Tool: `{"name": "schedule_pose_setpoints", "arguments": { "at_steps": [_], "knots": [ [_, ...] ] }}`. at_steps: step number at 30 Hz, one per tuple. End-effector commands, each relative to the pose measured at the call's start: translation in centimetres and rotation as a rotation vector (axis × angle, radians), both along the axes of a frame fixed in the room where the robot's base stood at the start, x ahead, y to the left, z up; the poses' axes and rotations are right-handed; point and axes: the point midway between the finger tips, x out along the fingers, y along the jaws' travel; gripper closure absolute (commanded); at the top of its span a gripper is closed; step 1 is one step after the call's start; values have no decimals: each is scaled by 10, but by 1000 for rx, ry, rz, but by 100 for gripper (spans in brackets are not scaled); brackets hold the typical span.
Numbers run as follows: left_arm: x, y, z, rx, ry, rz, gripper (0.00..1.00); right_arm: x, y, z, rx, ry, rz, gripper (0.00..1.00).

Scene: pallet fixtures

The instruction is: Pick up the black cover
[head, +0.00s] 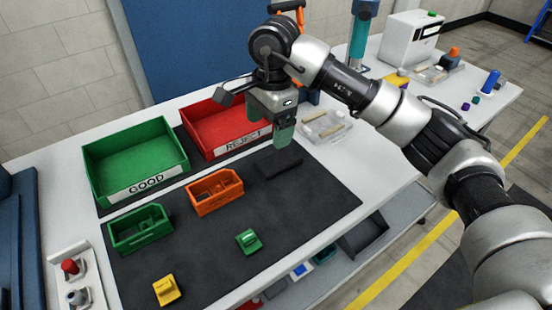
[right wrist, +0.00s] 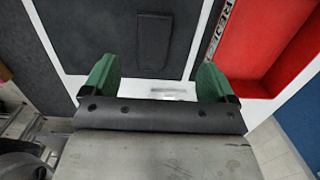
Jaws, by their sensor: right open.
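The black cover (head: 279,162) is a flat dark rectangular piece lying on the dark mat (head: 310,200), near its back right. It also shows in the right wrist view (right wrist: 154,40), beyond the gap between my fingers. My right gripper (head: 283,140) is above and close to the cover in the head view, its green fingertips pointing down. In the right wrist view my right gripper (right wrist: 157,88) has its two green fingers wide apart with nothing between them. My left gripper is in neither view.
A green GOOD bin (head: 135,158) and a red REJECT bin (head: 222,126) stand behind the mat. A small green tray (head: 140,229), an orange tray (head: 214,192), a green part (head: 248,242) and a yellow part (head: 166,290) sit on it. A clear tray (head: 326,126) stands right of my gripper.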

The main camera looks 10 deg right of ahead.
Motion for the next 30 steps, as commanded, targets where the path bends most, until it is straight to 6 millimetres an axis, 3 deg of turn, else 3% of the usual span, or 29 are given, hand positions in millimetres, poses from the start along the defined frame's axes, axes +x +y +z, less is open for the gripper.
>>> {"name": "schedule_pose_setpoints", "arguments": {
  "at_steps": [5,12,30],
  "knots": [
    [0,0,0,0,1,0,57,4,-16,-6,-88,-7,-9,13],
    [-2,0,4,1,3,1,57,4,-16,-42,-86,-7,-8,13],
    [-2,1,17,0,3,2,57,0,-20,-101,-83,-9,-8,13]
  ]
}}
